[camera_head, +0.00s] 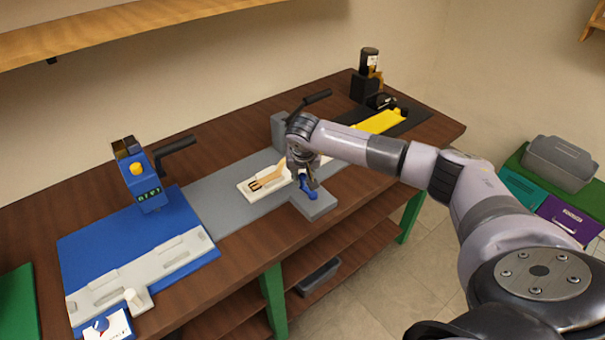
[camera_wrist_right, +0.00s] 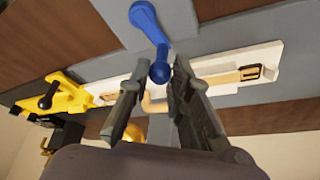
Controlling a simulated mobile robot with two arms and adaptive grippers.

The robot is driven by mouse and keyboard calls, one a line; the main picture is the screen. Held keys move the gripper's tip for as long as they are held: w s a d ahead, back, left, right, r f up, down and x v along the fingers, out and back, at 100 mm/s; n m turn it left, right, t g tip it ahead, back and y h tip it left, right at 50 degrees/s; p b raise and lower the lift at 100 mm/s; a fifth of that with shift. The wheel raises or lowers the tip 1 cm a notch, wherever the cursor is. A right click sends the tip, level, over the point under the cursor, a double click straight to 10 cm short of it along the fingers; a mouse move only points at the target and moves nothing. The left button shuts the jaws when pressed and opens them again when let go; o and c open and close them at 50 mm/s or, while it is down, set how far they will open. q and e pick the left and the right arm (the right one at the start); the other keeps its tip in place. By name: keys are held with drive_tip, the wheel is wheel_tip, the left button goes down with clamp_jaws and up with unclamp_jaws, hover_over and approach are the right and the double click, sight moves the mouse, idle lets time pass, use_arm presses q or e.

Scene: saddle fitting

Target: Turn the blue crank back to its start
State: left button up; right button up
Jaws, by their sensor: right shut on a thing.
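The blue crank (camera_head: 309,189) sits on a grey block (camera_head: 320,207) at the front edge of the bench. In the right wrist view, its arm (camera_wrist_right: 147,22) runs from a round hub at the top to a knob. My right gripper (camera_head: 303,178) is over the crank in the head view, partly hiding it. In the right wrist view, its two fingers (camera_wrist_right: 158,78) are on either side of the knob, shut on it. My left gripper is not in view.
A white bar (camera_head: 252,194) with a tan buckled strap (camera_head: 268,181) lies behind the crank. A blue station with a display (camera_head: 145,185) stands left; a yellow fixture (camera_head: 378,122) lies right. A black lever (camera_head: 318,97) rises behind. A shelf (camera_head: 120,25) overhangs the bench.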

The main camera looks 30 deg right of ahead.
clamp_jaws()
